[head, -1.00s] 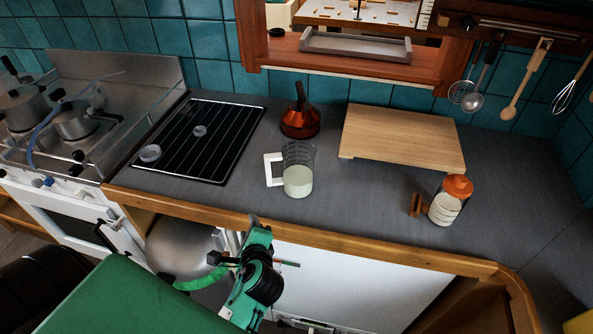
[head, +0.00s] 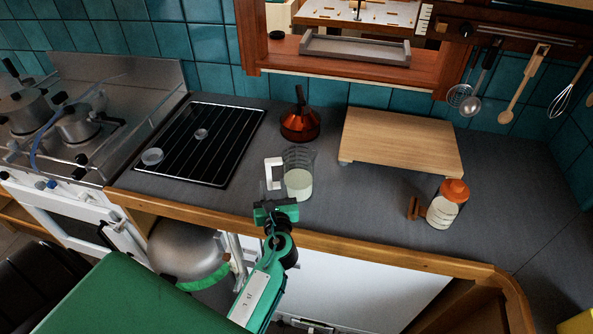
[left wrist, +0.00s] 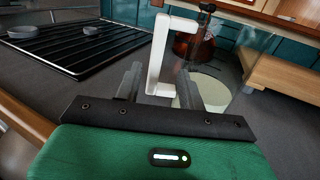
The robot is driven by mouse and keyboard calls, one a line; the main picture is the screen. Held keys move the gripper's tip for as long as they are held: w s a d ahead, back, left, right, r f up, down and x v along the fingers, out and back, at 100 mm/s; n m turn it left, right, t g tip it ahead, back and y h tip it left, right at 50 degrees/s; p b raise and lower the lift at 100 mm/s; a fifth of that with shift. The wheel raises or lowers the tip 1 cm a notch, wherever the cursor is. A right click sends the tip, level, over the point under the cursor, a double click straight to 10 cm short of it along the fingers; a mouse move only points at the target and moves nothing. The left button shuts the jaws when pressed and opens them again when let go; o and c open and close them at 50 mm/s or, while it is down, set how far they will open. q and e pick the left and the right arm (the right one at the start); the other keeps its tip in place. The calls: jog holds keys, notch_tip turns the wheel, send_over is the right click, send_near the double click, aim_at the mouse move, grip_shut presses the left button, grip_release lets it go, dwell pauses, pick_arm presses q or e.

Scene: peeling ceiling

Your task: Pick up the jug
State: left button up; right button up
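The jug is a clear measuring jug (head: 299,184) with pale liquid in its lower part and a white square handle (head: 268,174) on its left side. It stands upright on the grey counter. My left gripper (head: 274,193) is at the counter's front edge, just in front of the handle. In the left wrist view my left gripper (left wrist: 158,88) is open, with its fingers apart on either side of the white handle (left wrist: 157,55). Contact with the handle cannot be made out. The jug body (left wrist: 210,92) is behind the right finger. My right gripper is not in view.
A black rack (head: 200,140) lies left of the jug. An orange-brown funnel-shaped vessel (head: 300,124) stands behind it. A wooden board (head: 401,142) and an orange-lidded jar (head: 446,206) are to the right. Bare counter lies between jug and jar.

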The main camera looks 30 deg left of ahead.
aim_at(270, 180)
pick_arm(q)
jog(key=shift+w+a, duration=0.45)
jog(key=shift+w, duration=0.1)
jog(key=p+x, duration=0.1)
jog(key=x, duration=0.1)
jog(key=p+x, duration=0.1)
jog(key=x, duration=0.2)
jog(key=shift+s+a+f, duration=0.1)
jog(key=shift+s+a, duration=0.1)
jog(key=shift+a, duration=0.05)
jog(key=shift+w+a+f, duration=0.1)
jog(key=shift+w, duration=0.1)
grip_shut()
dwell(0.6)
